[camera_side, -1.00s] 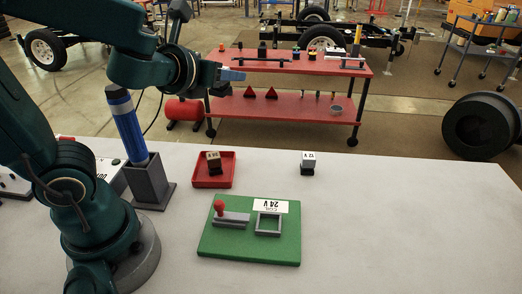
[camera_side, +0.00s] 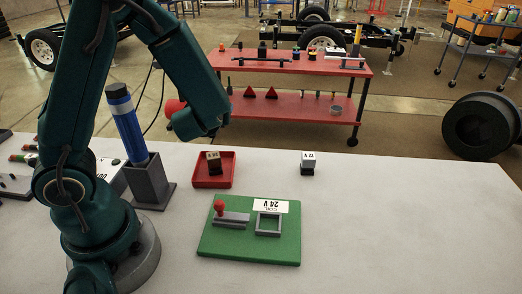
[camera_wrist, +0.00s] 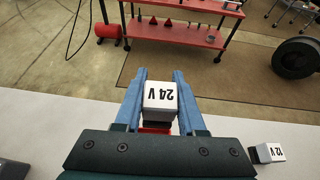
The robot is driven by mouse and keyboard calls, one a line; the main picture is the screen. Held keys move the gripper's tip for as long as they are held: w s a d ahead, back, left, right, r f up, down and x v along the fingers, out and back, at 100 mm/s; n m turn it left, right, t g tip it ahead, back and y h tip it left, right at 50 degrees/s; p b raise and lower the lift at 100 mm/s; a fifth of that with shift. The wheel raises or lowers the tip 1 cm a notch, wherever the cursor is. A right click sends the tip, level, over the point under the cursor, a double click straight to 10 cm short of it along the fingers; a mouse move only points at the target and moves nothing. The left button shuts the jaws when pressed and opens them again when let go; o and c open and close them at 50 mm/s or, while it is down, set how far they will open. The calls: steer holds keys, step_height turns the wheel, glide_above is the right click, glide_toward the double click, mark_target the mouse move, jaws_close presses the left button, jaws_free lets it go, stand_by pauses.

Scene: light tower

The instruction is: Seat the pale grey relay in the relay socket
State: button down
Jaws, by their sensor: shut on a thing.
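In the wrist view my gripper (camera_wrist: 160,82) has its two blue fingers shut on a pale grey relay (camera_wrist: 160,95) marked 24 V, with a dark lower part. The relay socket is a square grey frame (camera_side: 257,224) on a green board (camera_side: 272,250). It looks empty. A white 24 V label (camera_side: 280,206) lies behind it. A grey bar with a red knob (camera_side: 219,205) is left of the socket. My gripper is well away from the board.
A white-topped 12 V relay (camera_side: 308,163) stands on the table to the right. A blue cylinder (camera_side: 125,125) stands upright in a grey holder (camera_side: 150,182). The table's right side is clear.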

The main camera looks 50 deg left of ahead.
glide_above(268, 163)
step_height(268, 163, down, 7)
steer(key=shift+w, duration=0.1)
steer(key=shift+f, duration=1.8)
steer(key=shift+f, duration=0.2)
steer(key=c, duration=0.5)
jaws_free()
steer(key=v, duration=0.4)
steer(key=shift+o, duration=1)
steer(key=shift+s+d+r, duration=0.25)
steer(key=shift+s+d, duration=0.05)
steer(key=shift+d, duration=0.05)
